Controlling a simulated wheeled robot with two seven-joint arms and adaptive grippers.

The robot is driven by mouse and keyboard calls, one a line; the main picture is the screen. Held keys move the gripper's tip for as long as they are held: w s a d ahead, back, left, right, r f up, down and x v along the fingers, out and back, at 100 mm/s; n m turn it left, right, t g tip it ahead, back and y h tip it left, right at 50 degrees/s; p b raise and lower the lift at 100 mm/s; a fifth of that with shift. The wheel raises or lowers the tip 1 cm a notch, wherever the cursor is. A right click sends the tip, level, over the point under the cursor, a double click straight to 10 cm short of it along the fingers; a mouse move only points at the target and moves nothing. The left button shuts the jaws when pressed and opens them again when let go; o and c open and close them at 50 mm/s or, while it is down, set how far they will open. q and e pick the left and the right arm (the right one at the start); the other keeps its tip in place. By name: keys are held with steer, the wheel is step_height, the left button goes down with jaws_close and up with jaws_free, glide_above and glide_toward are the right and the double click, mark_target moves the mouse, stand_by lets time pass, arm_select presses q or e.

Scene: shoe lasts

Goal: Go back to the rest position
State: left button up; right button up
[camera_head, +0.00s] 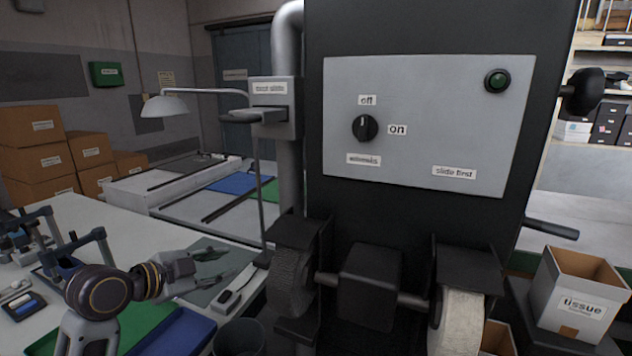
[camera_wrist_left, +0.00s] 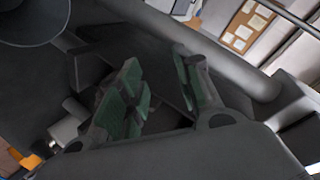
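My left gripper (camera_head: 208,266) shows at the lower left in the head view. Its arm comes in from the left and it points right, over the white table beside the grinding machine. In the left wrist view its two green-padded fingers (camera_wrist_left: 158,98) stand apart with nothing between them. A dark surface lies close behind the fingers there. My right gripper does not show in either view.
Below are a dark wheel (camera_head: 291,280) and a pale wheel (camera_head: 459,318). A blast slide lever (camera_head: 255,115) is at the left. A tissue box (camera_head: 575,295) stands right.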

arm_select(q)
steer(key=s+f+n+g+y, duration=0.35)
steer(key=s+f+n, duration=0.35)
steer(key=s+f, duration=0.65)
steer(key=s+f+n+g+y, duration=0.35)
steer(key=s+f+n, duration=0.45)
steer(key=f, duration=1)
steer(key=s+f+m+g, duration=0.1)
steer(key=s+f, duration=0.2)
steer(key=f, duration=1.4)
steer(key=s+f+g, duration=0.1)
steer(key=s+f, duration=0.1)
steer(key=f, duration=1.6)
steer(key=s+a+f, duration=0.2)
steer(key=s+f, duration=0.6)
steer(key=s, duration=0.2)
steer(key=s+a+f+g, duration=0.1)
steer(key=s+a+f, duration=0.1)
steer(key=s+f, duration=0.7)
steer(key=shift+s+a+f+m, duration=0.3)
steer(key=shift+s, duration=0.85)
steer(key=shift+w+d, duration=0.1)
steer(key=shift+w, duration=0.15)
